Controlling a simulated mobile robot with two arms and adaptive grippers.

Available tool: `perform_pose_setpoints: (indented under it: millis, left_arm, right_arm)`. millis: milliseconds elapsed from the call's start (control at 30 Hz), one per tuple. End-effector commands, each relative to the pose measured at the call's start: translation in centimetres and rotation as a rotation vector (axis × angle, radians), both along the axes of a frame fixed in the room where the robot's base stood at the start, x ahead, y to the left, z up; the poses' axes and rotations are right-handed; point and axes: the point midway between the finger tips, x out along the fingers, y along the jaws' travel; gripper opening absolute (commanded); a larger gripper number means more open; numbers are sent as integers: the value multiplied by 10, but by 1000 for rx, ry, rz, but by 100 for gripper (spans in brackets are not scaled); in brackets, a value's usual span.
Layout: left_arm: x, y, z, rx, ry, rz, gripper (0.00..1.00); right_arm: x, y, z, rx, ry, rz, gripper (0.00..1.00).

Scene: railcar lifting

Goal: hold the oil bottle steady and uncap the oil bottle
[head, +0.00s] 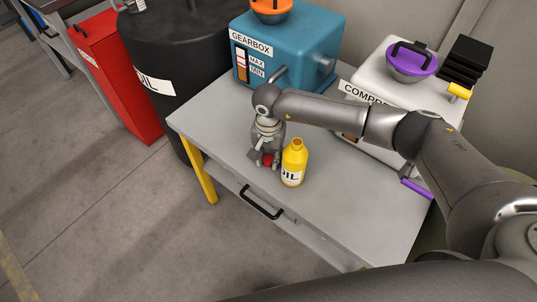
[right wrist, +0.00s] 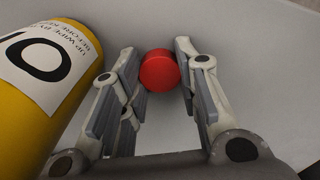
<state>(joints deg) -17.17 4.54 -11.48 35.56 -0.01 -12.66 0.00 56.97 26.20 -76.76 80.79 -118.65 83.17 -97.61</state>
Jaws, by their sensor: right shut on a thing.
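The yellow oil bottle (head: 294,164) stands upright on the grey table, with its narrow neck bare on top. Its yellow side and white label also fill the left of the right wrist view (right wrist: 40,85). My right gripper (head: 267,162) points down just left of the bottle, low over the table. It is shut on the red cap (right wrist: 160,71), which sits between its fingertips, apart from the bottle. The cap shows only partly in the head view (head: 268,159), and I cannot tell whether it touches the table. No gripper holds the bottle. My left gripper is not in view.
A blue gearbox (head: 285,50) stands at the table's back, and a white compressor (head: 372,73) at its right. A black oil drum (head: 180,60) and a red cabinet (head: 115,75) stand left of the table (head: 215,120).

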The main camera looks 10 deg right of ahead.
Motion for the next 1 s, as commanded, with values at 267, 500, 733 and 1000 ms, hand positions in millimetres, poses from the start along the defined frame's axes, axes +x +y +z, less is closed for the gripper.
perform_pose_setpoints:
  millis: [267,500,733,1000]
  left_arm:
    - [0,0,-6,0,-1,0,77]
    - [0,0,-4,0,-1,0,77]
    - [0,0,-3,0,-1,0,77]
    - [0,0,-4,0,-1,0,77]
  right_arm:
    - [0,0,-4,1,0,-1,1]
    - [0,0,-2,0,0,-1,51]
    - [0,0,-2,1,0,-1,51]
    - [2,-1,25,1,-6,0,51]
